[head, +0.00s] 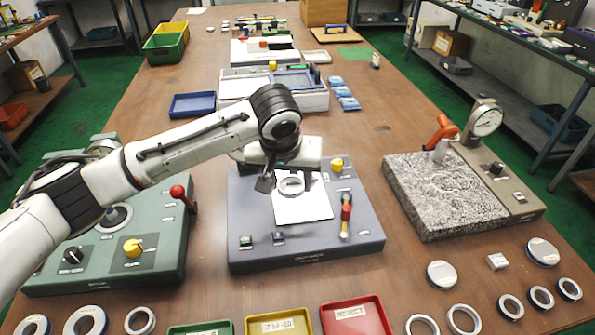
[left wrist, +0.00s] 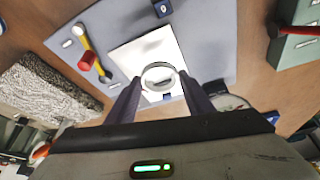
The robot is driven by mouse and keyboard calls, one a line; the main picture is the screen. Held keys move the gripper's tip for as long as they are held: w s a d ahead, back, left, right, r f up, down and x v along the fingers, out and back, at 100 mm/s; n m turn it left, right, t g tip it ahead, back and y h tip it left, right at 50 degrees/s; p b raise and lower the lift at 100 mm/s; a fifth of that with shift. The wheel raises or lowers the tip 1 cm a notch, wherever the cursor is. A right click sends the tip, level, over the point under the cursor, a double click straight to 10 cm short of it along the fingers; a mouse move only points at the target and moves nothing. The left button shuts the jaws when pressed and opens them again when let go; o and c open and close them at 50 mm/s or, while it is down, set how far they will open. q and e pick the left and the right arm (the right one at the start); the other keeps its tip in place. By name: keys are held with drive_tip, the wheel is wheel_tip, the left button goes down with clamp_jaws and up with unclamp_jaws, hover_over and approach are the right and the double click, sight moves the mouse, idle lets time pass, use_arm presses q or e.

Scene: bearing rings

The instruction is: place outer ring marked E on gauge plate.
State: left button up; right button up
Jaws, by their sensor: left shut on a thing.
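My left gripper (head: 285,180) is shut on a pale metal ring (head: 291,186) above the white square plate (head: 303,208) of the grey-blue device. In the left wrist view, the ring (left wrist: 158,76) sits between my two fingertips (left wrist: 158,88), in front of the white plate (left wrist: 137,58). I cannot tell whether the ring touches the plate, and no letter on it is readable. A speckled stone plate (head: 445,195) with a dial gauge (head: 485,120) stands to the right. My right gripper is not in view.
The grey-blue device carries a yellow knob (head: 337,164) and a red-and-yellow lever (head: 346,213). A green device (head: 150,262) stands at left. Several other rings (head: 463,319) lie at the front. Red (head: 357,318) and yellow (head: 278,325) trays stand at the front edge.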

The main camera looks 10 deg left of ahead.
sight(298, 183)
use_arm(q)
drive_tip(key=shift+w+d+f, duration=0.25)
drive_tip(key=shift+w+d, duration=0.1)
drive_tip(key=shift+w, duration=0.1)
drive_tip(key=shift+w+d+f, duration=0.25)
drive_tip(key=shift+w+d, duration=0.05)
drive_tip(key=shift+w, duration=0.15)
drive_tip(key=shift+f, duration=0.65)
wheel_tip(298, 183, down, 3)
drive_tip(key=b, duration=0.3)
drive_tip(key=shift+r, duration=0.2)
drive_tip(key=shift+p, duration=0.5)
drive_tip(key=shift+f, duration=0.15)
